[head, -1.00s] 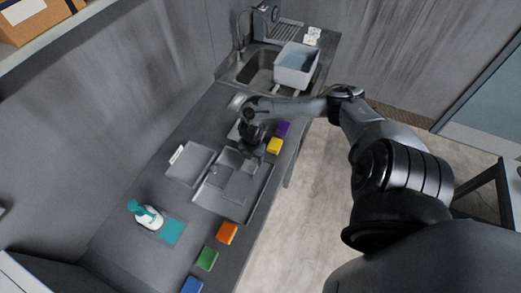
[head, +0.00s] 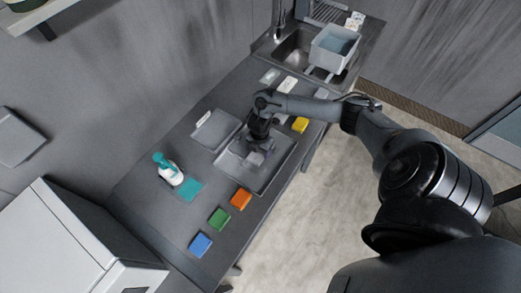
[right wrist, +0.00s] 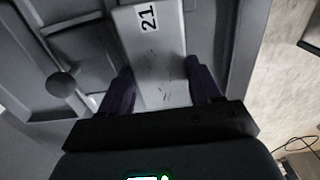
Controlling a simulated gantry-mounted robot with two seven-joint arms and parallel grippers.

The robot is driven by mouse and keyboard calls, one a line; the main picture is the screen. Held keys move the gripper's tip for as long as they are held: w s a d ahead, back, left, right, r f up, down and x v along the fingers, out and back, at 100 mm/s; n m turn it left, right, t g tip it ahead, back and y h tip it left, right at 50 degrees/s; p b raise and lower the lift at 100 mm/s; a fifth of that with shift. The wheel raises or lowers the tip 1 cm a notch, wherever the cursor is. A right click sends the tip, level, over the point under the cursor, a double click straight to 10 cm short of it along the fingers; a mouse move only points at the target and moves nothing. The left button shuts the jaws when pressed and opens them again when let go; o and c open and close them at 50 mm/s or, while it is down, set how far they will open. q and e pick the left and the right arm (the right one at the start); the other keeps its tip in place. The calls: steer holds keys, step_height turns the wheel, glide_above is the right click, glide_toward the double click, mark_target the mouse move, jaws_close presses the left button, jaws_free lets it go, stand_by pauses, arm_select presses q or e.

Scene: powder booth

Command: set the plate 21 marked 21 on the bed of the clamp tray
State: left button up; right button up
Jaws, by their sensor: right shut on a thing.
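Plate 21 (right wrist: 160,60) is a pale grey slab with a "21" label, seen at the top centre of the right wrist view. My right gripper (right wrist: 160,88) is shut on it, one dark finger on each side. In the head view my right gripper (head: 258,143) is over the middle of the grey clamp tray (head: 283,165), with the plate (head: 254,158) low inside the rim. The tray's round dark knob (right wrist: 62,85) shows left of the plate. I cannot tell whether the plate touches the bed, which is largely hidden by my gripper. My left gripper is out of view.
A second shallow tray (head: 213,132) lies left of the clamp tray. Blue (head: 201,244), green (head: 219,218), orange (head: 241,199) and yellow (head: 300,125) blocks line the front edge. A sink and grey tub (head: 333,48) are at the back.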

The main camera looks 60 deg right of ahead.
steer(key=shift+f, duration=0.4)
steer(key=shift+f, duration=0.15)
stand_by(0.5)
steer(key=shift+f+b, duration=0.5)
steer(key=shift+f, duration=0.05)
steer(key=shift+f, duration=0.1)
stand_by(0.7)
steer(key=shift+f+b, duration=0.3)
steer(key=shift+f, duration=0.1)
steer(key=shift+f, duration=0.1)
steer(key=shift+f, duration=0.15)
stand_by(0.7)
